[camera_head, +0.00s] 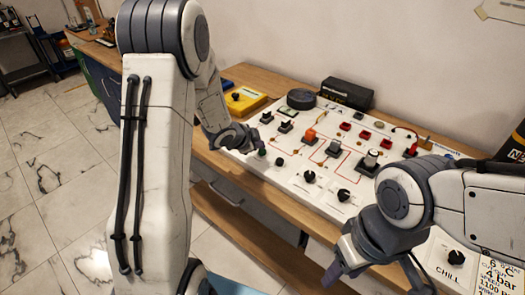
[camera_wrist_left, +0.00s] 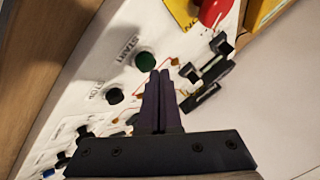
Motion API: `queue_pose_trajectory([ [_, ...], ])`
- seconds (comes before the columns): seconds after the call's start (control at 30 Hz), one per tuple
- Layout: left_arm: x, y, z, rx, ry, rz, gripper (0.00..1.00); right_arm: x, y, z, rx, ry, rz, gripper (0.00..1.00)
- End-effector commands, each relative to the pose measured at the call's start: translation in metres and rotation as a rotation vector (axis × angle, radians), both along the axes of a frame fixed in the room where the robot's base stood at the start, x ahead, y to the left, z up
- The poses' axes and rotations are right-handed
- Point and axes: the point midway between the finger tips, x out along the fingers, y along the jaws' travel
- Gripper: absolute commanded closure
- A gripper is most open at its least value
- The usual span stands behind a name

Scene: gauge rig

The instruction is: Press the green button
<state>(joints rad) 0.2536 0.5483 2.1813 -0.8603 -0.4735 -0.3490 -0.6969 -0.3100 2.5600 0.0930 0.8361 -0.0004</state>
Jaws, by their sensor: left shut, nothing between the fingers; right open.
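The green button (camera_wrist_left: 145,61) sits on the white panel (camera_head: 291,178) beside the printed word START in the left wrist view. In the head view it is a small dark green spot (camera_head: 262,152) at the panel's near left. My left gripper (camera_wrist_left: 161,76) is shut and empty, its fingertips just beside the green button in the wrist picture. Whether they touch it or the panel I cannot tell. In the head view my left gripper (camera_head: 255,143) is over the panel's left end. My right gripper (camera_head: 338,268) is open at the panel's front, partly hidden by its own arm.
A black button (camera_wrist_left: 114,95) is close to the green one. A red knob (camera_wrist_left: 214,10) and black toggle parts (camera_wrist_left: 210,68) lie on the other side. Several switches and dials cover the panel.

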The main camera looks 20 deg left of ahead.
Motion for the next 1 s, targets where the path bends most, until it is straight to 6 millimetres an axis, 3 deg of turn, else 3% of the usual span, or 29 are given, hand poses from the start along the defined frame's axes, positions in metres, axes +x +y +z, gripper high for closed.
queue_pose_trajectory([
  [1.0,0.000,0.000,-0.011,0.000,0.001,0.000,1.00,0.000,0.000,-0.009,0.000,0.000,0.000,0.50],
])
